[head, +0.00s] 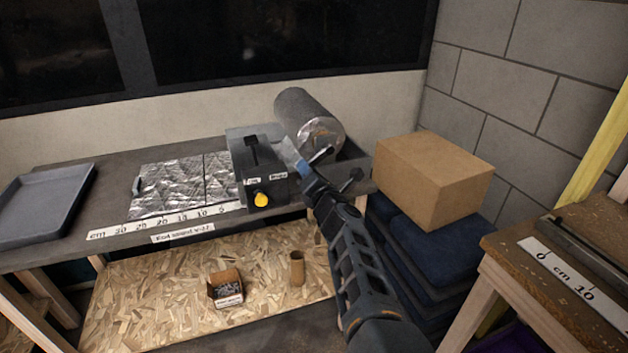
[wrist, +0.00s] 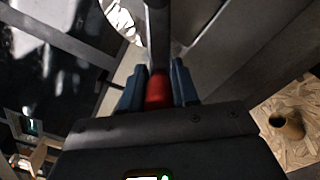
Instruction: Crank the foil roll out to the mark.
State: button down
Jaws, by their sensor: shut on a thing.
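The foil roll (head: 292,108) is a grey cylinder with a shiny end, behind and right of the dark dispenser box (head: 243,160). A foil sheet (head: 172,184) lies flat on the bench left of the box. Its left edge, with a small dark clip, lies near the 25 end of the cm scale (head: 115,232); I cannot make out a separate mark. My gripper (head: 303,168) is at the right side of the box. In the wrist view its blue fingers are shut on the red crank handle (wrist: 158,92). The crank arm is mostly hidden in the head view.
A yellow knob (head: 261,199) is on the box front. A grey tray (head: 45,205) lies at the bench's left. A cardboard box (head: 432,178) stands at right on dark blue stacked material. A brown side table (head: 555,290) is at front right. A small carton (head: 226,289) sits on the lower shelf.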

jog(key=shift+s+a+r+m+p, duration=0.1)
jog(key=shift+a+r+m+p, duration=0.15)
jog(key=shift+m, duration=0.2)
jog(key=shift+a+r+m+p, duration=0.15)
jog(key=shift+r+m, duration=0.15)
jog(key=shift+m, duration=0.15)
jog(key=shift+d, duration=0.1)
jog(key=c, duration=0.8)
grip_release()
jog(key=shift+c, duration=0.2)
jog(key=shift+s+d+r+p, duration=0.1)
jog(key=shift+s+d+p, duration=0.05)
jog(key=shift+s+p, duration=0.45)
jog(key=p+v, duration=0.3)
jog(key=v, duration=0.3)
jog(key=shift+s, duration=0.25)
jog(key=shift+d, duration=0.1)
